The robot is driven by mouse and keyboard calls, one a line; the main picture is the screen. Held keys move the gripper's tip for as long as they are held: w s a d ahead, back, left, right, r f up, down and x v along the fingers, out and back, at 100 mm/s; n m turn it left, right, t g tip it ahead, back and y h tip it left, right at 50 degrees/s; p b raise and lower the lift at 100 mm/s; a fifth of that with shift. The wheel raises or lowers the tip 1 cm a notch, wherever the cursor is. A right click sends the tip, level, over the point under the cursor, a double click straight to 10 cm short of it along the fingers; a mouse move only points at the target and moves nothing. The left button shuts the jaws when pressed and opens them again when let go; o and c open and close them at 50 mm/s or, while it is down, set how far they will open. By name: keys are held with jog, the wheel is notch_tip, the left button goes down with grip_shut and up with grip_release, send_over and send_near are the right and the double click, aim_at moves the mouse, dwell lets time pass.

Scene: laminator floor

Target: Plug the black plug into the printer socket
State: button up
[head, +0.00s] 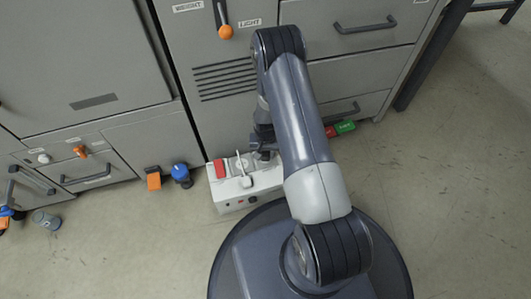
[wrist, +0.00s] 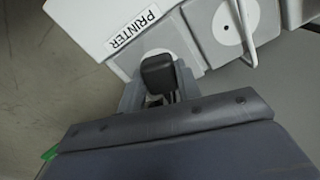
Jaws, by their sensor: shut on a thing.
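My gripper (wrist: 160,97) is shut on the black plug (wrist: 158,72), which shows between its two fingers. The plug is over the pale round face of the printer socket (wrist: 180,45), next to the label PRINTER (wrist: 133,27). The plug hides the middle of that socket, and I cannot tell whether it is in the socket or just above it. In the head view my gripper (head: 264,150) is at the back right of the light grey socket box (head: 230,203). The plug cannot be made out there.
A white plug with a cord (head: 243,180) is on the box beside a red block (head: 220,168). Another round socket (wrist: 226,28) is to the right in the wrist view. Grey cabinets stand close behind.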

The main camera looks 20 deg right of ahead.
jog(key=o, duration=1.5)
jog(key=shift+o, duration=0.2)
jog(key=shift+r+p, duration=2.05)
jog(key=shift+r, duration=1.5)
jog(key=shift+f, duration=0.2)
jog(key=shift+f+b, duration=1.65)
jog(key=shift+f, duration=1.05)
jog(key=shift+r, duration=0.15)
